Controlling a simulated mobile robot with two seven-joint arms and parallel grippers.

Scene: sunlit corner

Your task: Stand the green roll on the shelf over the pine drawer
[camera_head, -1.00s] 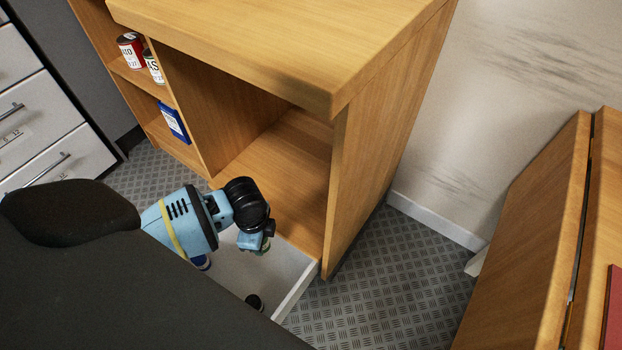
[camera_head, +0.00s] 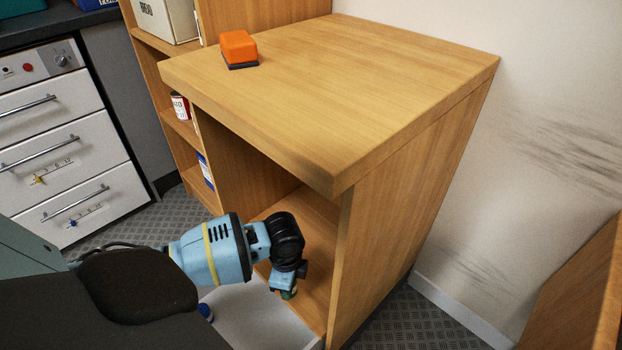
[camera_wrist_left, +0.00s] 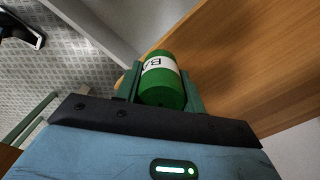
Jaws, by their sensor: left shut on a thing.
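The green roll (camera_wrist_left: 162,95) with a white label shows in the left wrist view, held between the two fingers of my left gripper (camera_head: 286,290). The gripper is in front of the opening of the wooden cabinet, over or beside the shelf (camera_head: 315,222); whether the roll touches the shelf cannot be told. The pine drawer (camera_head: 258,318) below the shelf is pulled out and looks pale inside. My right gripper is not in view.
The cabinet top (camera_head: 340,80) overhangs the shelf and carries an orange block (camera_head: 239,47). The cabinet's right side panel (camera_head: 405,190) stands close to my gripper. Side shelves at left hold a can (camera_head: 180,106) and a blue box (camera_head: 205,170). White drawers (camera_head: 65,150) stand farther left.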

